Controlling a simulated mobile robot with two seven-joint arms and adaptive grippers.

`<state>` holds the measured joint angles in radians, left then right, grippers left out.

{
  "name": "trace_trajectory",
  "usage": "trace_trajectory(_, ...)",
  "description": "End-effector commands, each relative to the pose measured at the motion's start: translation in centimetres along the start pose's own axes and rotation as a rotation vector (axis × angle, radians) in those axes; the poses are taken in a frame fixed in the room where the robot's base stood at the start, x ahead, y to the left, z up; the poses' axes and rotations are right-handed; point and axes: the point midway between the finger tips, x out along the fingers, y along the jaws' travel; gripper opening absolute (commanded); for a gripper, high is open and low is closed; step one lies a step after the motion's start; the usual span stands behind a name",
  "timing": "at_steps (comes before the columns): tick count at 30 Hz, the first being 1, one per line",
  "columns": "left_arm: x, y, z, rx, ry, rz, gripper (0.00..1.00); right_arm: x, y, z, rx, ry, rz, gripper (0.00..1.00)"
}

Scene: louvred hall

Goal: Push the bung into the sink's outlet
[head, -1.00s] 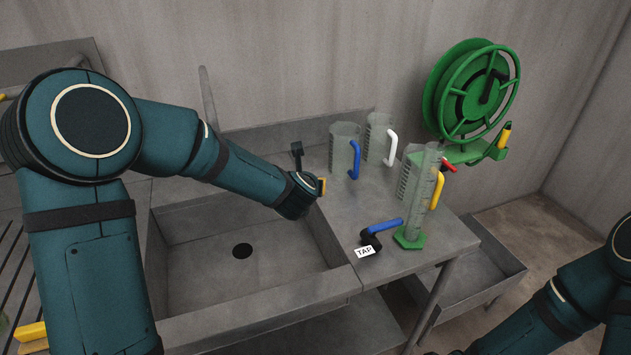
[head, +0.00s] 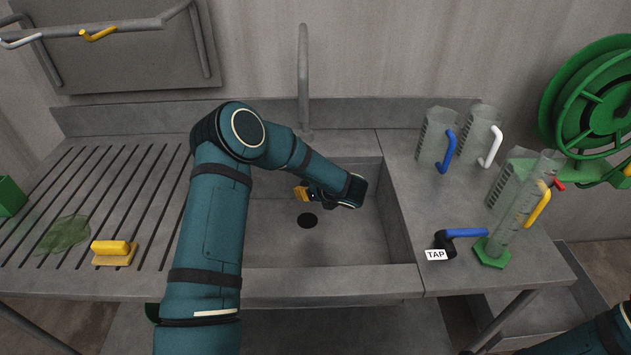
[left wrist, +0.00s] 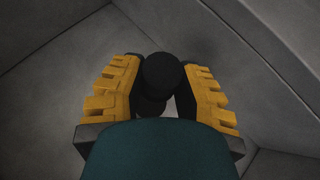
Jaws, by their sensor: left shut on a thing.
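The sink basin (head: 275,247) is grey metal, and its outlet (head: 308,220) is a round dark hole in the floor, open in the head view. My left gripper (head: 304,193) is low over the basin, just behind the outlet in the picture. In the left wrist view, the yellow fingers of this gripper (left wrist: 160,82) are shut on the black, round-topped bung (left wrist: 162,70). The outlet cannot be made out there. The bung is not clear in the head view. My right gripper is out of view; only part of that arm shows at the lower right.
A tall spout (head: 303,75) stands behind the basin. On the right ledge are a blue-handled tap (head: 465,233), a measuring cylinder (head: 515,205) and clear jugs (head: 436,135). A yellow block (head: 112,250) sits on the slotted drainer (head: 150,180). The basin's right side is clear.

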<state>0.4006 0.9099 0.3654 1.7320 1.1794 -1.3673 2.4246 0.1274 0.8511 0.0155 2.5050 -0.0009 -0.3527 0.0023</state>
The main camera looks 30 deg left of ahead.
Motion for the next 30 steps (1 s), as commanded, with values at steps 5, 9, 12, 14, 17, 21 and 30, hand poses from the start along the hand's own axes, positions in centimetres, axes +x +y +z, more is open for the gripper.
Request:
trace_trajectory(5, 0.7, 0.0, -1.0, 0.001, 0.000, -0.001, 0.00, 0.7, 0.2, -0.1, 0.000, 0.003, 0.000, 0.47)
trace_trajectory(9, 1.5, 0.0, -2.3, 0.002, 0.000, -0.001, 0.00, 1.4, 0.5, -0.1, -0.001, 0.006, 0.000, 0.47)
trace_trajectory(12, 2.2, 0.1, -3.4, 0.002, 0.001, -0.001, 0.00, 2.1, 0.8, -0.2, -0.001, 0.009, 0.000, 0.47)
trace_trajectory(14, 2.6, 0.1, -4.0, 0.002, 0.000, -0.001, 0.00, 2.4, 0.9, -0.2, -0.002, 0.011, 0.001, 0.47)
trace_trajectory(17, 3.3, 0.0, -5.0, 0.002, -0.001, -0.002, 0.00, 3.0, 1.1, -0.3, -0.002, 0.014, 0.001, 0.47)
trace_trajectory(21, 4.0, 0.0, -6.1, 0.002, -0.001, -0.003, 0.00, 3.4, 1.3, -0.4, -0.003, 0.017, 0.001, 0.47)
trace_trajectory(30, 4.5, 0.0, -7.0, 0.001, 0.000, -0.005, 0.00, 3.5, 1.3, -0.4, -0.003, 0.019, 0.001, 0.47)
